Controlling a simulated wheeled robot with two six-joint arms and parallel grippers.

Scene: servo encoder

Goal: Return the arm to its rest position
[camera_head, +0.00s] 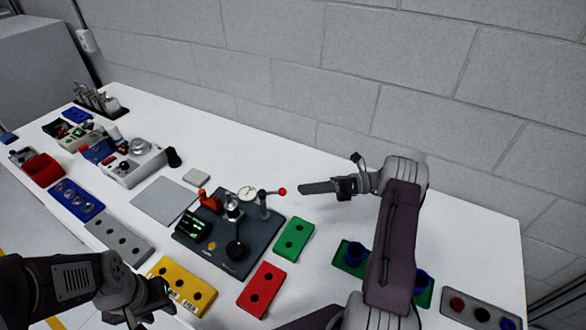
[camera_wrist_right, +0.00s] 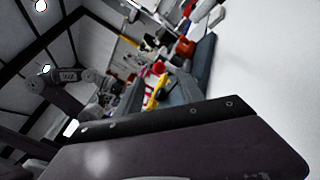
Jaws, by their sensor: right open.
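My right arm reaches in from the lower right in the head view. Its gripper (camera_head: 312,188) is raised over the back part of the white table, to the right of the red-tipped lever on the dark fixture board (camera_head: 262,232). The gripper points left, is open, and I see nothing held in it. A dark part of my right gripper fills the lower part of the right wrist view. My left gripper (camera_head: 158,300) is low at the lower left, beside the yellow block (camera_head: 165,268). Its fingers are dark and overlap, so its opening is unclear.
The dark board carries a dial gauge (camera_head: 247,193), a lever and a green display (camera_head: 193,228). A green block (camera_head: 294,240) and a red block (camera_head: 262,289) lie right of it. A green holder with blue cups (camera_head: 354,253) is partly behind my right arm. A grey block (camera_head: 480,309) lies far right.

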